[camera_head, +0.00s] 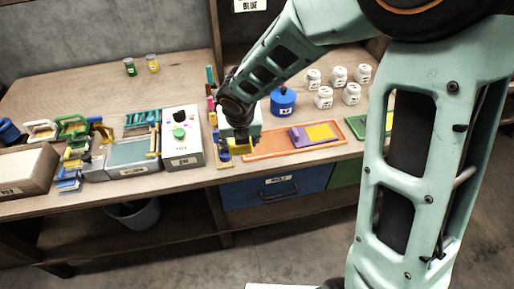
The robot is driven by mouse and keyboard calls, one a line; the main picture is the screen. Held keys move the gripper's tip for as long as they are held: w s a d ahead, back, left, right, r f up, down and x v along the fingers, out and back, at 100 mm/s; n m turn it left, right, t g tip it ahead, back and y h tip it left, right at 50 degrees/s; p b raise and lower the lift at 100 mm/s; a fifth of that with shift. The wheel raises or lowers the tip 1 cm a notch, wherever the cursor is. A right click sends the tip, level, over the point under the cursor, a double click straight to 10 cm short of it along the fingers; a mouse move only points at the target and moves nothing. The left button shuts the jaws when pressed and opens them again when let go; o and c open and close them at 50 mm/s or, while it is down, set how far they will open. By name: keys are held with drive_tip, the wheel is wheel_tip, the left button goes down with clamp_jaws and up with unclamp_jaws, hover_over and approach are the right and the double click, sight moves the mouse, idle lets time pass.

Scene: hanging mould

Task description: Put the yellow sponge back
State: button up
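A small yellow block (242,149), which looks like the yellow sponge, is at the fingertips of my gripper (239,142), near the front edge of the workbench. The dark fingers come down over it and hide its upper part. The view is too small to tell whether they are closed on it, or whether it touches the bench. A yellow patch (321,132) beside a purple piece (299,137) lies on the orange tray (270,147) to the right of my gripper.
A white box (181,150) with a green button stands close left of my gripper. A teal box (252,124) and a blue container (283,105) are behind it. Several white jars (324,97) stand farther right. The bench's back left is mostly clear.

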drive_tip(key=shift+a+f+n, duration=0.1)
drive_tip(key=shift+a+n, duration=0.15)
drive_tip(key=shift+n, duration=0.15)
drive_tip(key=w+d+f, duration=0.1)
drive_tip(key=w+f, duration=0.2)
drive_tip(key=w, duration=0.1)
drive_tip(key=w+d+f, duration=0.2)
drive_tip(key=w+f, duration=0.1)
drive_tip(key=w, duration=0.1)
drive_tip(key=w+d+f, duration=0.1)
drive_tip(key=w+f, duration=0.2)
drive_tip(key=w, duration=0.1)
drive_tip(key=shift+w+d, duration=0.15)
drive_tip(key=shift+w+d+f, duration=0.15)
drive_tip(key=shift+w+f, duration=0.1)
drive_tip(key=shift+f, duration=0.2)
wheel_tip(320, 180, down, 3)
drive_tip(key=shift+f, duration=0.1)
